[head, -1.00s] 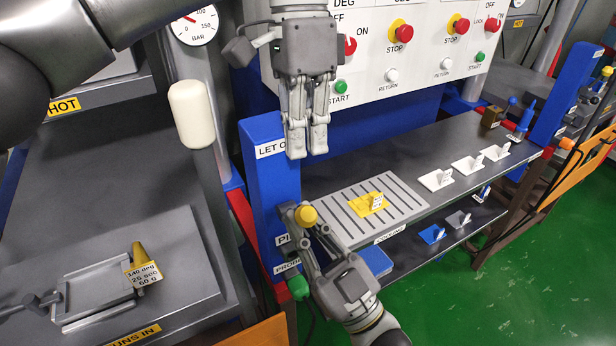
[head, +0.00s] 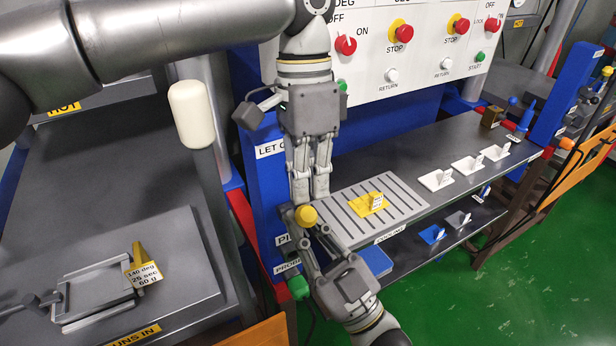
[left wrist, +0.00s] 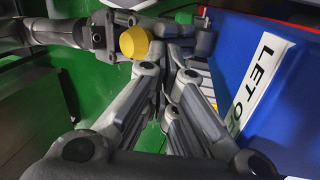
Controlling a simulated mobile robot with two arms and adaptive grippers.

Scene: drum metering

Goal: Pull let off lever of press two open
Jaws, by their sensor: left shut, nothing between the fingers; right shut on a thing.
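The white "LET O..." label (head: 270,148) is on the blue post (head: 262,185) of the press; it also shows in the left wrist view (left wrist: 262,85). I cannot make out the let off lever itself for certain. A round yellow knob (head: 305,215) stands out beside the post, below the label; it shows in the left wrist view too (left wrist: 133,42). My left gripper (head: 310,198) points down just above the knob, shut and empty. Whether it touches the knob is unclear. My right gripper (head: 308,238) comes up from below and is shut at the yellow-knobbed piece, its grip partly hidden.
A cream-capped lever (head: 192,115) stands left of the post. A green handle (head: 297,287) is low on the post. A control panel (head: 420,60) is behind. A slotted plate with a yellow piece (head: 368,203) and white pieces (head: 435,180) lie on the shelf to the right.

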